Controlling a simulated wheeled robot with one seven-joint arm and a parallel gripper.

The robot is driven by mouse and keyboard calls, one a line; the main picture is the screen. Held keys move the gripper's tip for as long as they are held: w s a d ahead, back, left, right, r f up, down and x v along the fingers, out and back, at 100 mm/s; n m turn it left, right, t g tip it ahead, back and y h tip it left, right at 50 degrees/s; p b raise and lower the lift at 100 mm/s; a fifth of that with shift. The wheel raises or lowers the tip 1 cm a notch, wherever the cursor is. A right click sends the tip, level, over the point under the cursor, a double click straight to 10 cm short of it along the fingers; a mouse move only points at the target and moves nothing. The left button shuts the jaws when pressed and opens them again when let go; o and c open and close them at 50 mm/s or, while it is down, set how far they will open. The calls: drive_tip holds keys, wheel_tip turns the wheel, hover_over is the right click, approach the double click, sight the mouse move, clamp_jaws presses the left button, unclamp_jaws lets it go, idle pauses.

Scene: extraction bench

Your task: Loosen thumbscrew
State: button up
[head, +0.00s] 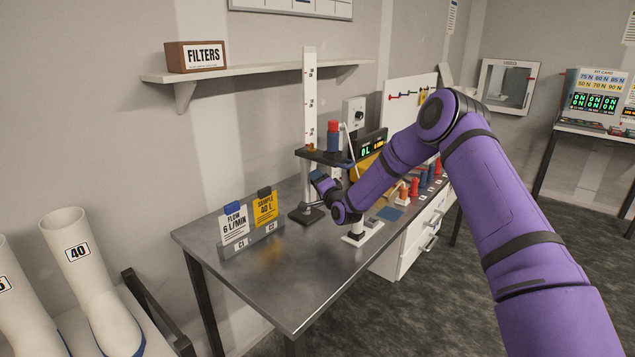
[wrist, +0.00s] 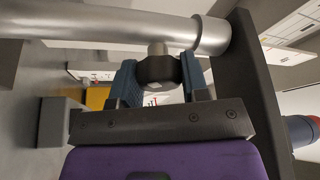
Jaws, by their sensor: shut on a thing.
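The thumbscrew (wrist: 158,69) is a dark round knob on a short metal stem, in the middle of the wrist view. Its stem meets a thick silver post (wrist: 120,32). My gripper (wrist: 158,80) has its blue fingers closed on both sides of the knob. In the head view my gripper (head: 322,184) is at the stand, just under the black platform (head: 318,156). The thumbscrew itself cannot be made out there. The platform also shows as a dark plate at the right of the wrist view (wrist: 258,80).
A blue and red container (head: 333,136) stands on the platform, beside a tall white scale (head: 309,95). Flow and sample cards (head: 250,220) stand on the metal bench (head: 285,290), whose front left is clear. Red and blue pieces (head: 414,188) stand behind my arm.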

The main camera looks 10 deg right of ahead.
drive_tip(key=o, duration=0.9)
drive_tip(key=shift+m, duration=0.3)
